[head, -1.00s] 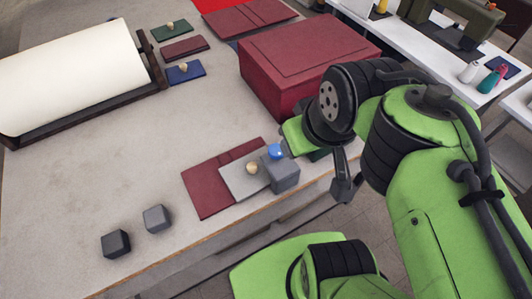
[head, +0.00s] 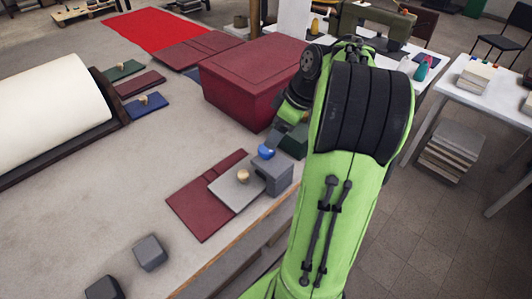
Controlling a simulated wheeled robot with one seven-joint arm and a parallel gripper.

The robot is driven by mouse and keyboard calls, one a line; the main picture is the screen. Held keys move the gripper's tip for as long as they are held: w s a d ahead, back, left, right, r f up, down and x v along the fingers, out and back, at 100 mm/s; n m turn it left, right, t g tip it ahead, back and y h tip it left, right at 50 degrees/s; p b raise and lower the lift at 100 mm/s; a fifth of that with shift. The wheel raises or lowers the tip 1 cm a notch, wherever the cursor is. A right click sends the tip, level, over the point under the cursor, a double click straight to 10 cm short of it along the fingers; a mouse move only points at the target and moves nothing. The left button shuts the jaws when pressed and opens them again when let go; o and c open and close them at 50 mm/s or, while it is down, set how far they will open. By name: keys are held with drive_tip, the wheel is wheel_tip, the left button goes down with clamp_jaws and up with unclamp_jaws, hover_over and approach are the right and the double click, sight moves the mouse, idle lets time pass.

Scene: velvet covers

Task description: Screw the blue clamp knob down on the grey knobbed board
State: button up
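The blue clamp knob (head: 266,152) is a small round blue piece at the top of a grey block (head: 277,172) near the table's front edge. I cannot tell how far it is screwed in. The grey board (head: 232,192) with a pale wooden knob (head: 243,176) lies flat, partly over a dark red cover, with its right end against or under the block. My arm reaches in from the lower right, and its wrist is just behind and right of the blue knob. My gripper's fingers are hidden behind my arm.
The dark red cover (head: 190,207) lies under the board's left. A large red box (head: 243,82) stands behind, and a dark green piece (head: 295,143) right of the block. Two dark cubes (head: 149,252) (head: 104,288) sit front left. The table's middle left is clear.

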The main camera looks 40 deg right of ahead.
sight(267, 152)
drive_tip(key=b+x, duration=0.1)
drive_tip(key=x, duration=0.6)
drive_tip(key=shift+f+b, duration=0.15)
drive_tip(key=shift+b, duration=0.2)
drive_tip(key=shift+c, duration=0.3)
drive_tip(key=c, duration=1)
